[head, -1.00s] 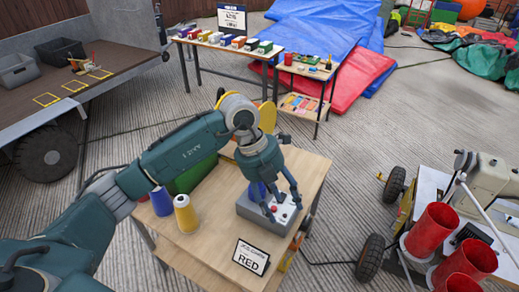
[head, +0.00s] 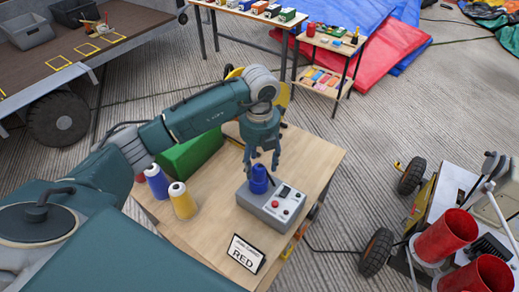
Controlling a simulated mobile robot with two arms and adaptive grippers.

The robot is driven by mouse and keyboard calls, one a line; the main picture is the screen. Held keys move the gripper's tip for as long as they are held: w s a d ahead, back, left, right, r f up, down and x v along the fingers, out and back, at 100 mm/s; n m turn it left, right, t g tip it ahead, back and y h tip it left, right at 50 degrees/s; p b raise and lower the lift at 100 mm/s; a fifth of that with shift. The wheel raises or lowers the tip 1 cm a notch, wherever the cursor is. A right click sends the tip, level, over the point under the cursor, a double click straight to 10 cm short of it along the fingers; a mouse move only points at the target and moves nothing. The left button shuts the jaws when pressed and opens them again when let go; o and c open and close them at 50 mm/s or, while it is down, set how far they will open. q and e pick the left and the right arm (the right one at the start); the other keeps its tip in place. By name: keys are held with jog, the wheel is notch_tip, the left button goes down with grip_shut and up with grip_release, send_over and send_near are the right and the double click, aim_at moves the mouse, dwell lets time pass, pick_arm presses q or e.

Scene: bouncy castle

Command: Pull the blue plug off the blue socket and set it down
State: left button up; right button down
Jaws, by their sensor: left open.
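The blue plug (head: 259,174) stands upright at the left end of a grey control box (head: 252,205), which has a red button and a dark display. The blue socket under the plug is hard to tell apart from it. My left gripper (head: 262,163) points down with its fingers spread, right above the plug's top. It is open, and I cannot tell whether the fingertips touch the plug. My right gripper is not in view.
Blue (head: 157,182) and yellow (head: 182,201) spools and a green box (head: 190,155) are at the left. Bare wood (head: 215,225) lies left of the control box.

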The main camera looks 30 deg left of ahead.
pick_arm(q)
notch_tip(320, 180, down, 4)
jog(key=shift+r, duration=0.15)
jog(key=shift+c, duration=0.5)
jog(key=c, duration=1.2)
jog(key=shift+c, duration=0.2)
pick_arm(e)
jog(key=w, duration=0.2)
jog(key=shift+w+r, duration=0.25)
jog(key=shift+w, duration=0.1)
